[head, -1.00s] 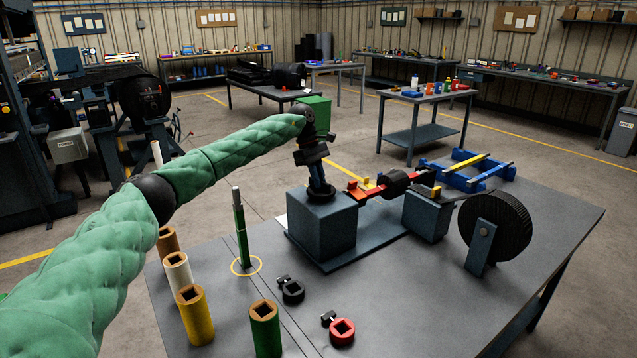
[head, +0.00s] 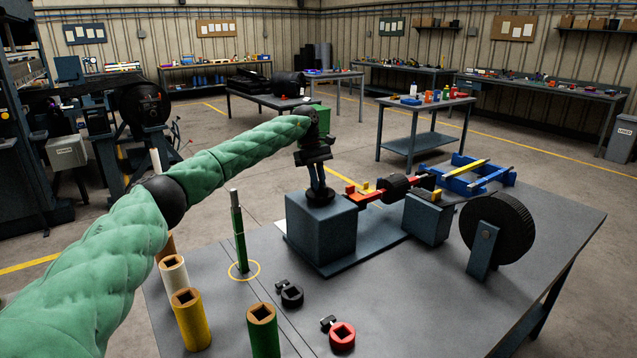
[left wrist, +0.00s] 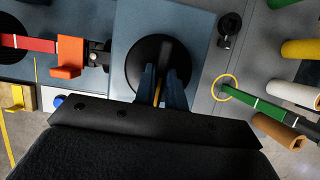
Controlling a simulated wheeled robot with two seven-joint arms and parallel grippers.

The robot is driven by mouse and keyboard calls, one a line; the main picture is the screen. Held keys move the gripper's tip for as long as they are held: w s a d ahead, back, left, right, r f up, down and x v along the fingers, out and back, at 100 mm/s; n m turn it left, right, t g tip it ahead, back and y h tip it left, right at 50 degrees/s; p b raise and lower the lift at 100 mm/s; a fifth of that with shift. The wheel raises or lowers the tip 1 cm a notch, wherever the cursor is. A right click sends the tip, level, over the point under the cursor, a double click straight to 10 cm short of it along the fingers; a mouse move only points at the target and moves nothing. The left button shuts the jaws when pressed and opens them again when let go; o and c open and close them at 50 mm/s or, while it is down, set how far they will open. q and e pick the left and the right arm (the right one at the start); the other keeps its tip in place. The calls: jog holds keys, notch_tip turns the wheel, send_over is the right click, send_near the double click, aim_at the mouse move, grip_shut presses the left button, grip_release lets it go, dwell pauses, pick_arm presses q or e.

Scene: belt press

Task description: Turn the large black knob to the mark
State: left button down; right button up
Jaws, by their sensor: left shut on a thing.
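The large black knob (head: 320,198) is a round disc on top of a blue-grey box (head: 322,228). It also shows in the left wrist view (left wrist: 140,62) as a dark circle, partly hidden by my fingers. My left gripper (head: 318,186) points down from above and is shut on the knob, one finger each side of its middle. In the left wrist view the fingers (left wrist: 160,88) stand either side of a thin yellow line. I cannot make out which mark on the box the knob points to.
A red bar and black roller (head: 395,188) lie right of the box, near a large black wheel (head: 497,230). Several coloured tubes stand at front left, near a green post (head: 239,235) in a yellow ring. Black and red collars (head: 342,334) lie in front.

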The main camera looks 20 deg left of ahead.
pick_arm(q)
jog(key=shift+r, duration=0.15)
jog(key=c, duration=1.5)
grip_release()
jog(key=shift+o, duration=0.2)
pick_arm(e)
jog(key=shift+w, duration=0.1)
